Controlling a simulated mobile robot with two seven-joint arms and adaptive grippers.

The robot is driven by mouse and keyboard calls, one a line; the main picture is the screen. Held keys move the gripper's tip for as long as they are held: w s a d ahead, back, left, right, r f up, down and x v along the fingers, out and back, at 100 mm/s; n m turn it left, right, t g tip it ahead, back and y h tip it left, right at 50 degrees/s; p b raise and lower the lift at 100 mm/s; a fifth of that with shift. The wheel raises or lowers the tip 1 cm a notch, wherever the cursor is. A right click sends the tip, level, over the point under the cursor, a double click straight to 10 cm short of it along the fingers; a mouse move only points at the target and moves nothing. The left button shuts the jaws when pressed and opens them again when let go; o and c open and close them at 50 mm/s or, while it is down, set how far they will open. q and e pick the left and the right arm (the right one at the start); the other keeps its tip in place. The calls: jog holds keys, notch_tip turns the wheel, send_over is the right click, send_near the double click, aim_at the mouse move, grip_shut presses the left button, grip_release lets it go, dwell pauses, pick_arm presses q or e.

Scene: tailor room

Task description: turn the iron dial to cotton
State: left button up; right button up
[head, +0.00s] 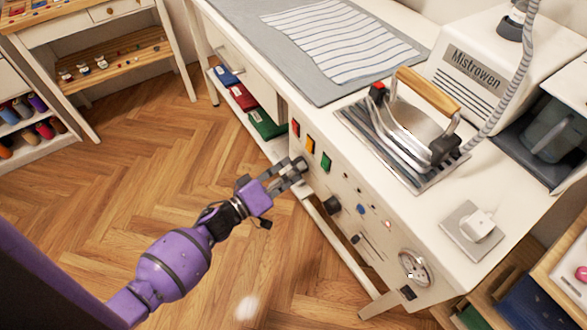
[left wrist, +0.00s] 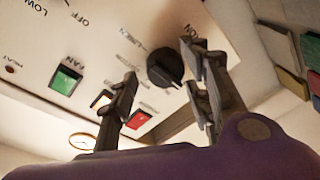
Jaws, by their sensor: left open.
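The iron dial (head: 333,205) is a round black knob on the white front panel of the ironing station. In the left wrist view the dial (left wrist: 165,68) shows a raised pointer ridge slanting to the lower right. Small labels ring it, one seeming to read LINEN; others are blurred or hidden by the fingers, and I cannot make out a cotton mark.
Red, orange and green buttons (head: 326,162) line the panel. A blue knob (head: 360,209), a slider and a gauge (head: 413,268) lie further right. The iron (head: 420,125) rests on its plate on top. Folded cloths (head: 242,98) lie on a shelf. The floor in front is clear.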

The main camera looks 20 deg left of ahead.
pick_arm(q)
jog(key=shift+w+d, duration=0.15)
jog(key=shift+w, duration=0.15)
pick_arm(e)
jog(key=shift+w, duration=0.15)
jog(key=shift+w, duration=0.1)
pick_arm(q)
jog(key=c, duration=1)
jog(key=shift+c, duration=0.2)
pick_arm(e)
jog(key=shift+w+r, duration=0.1)
jog(key=shift+w, duration=0.05)
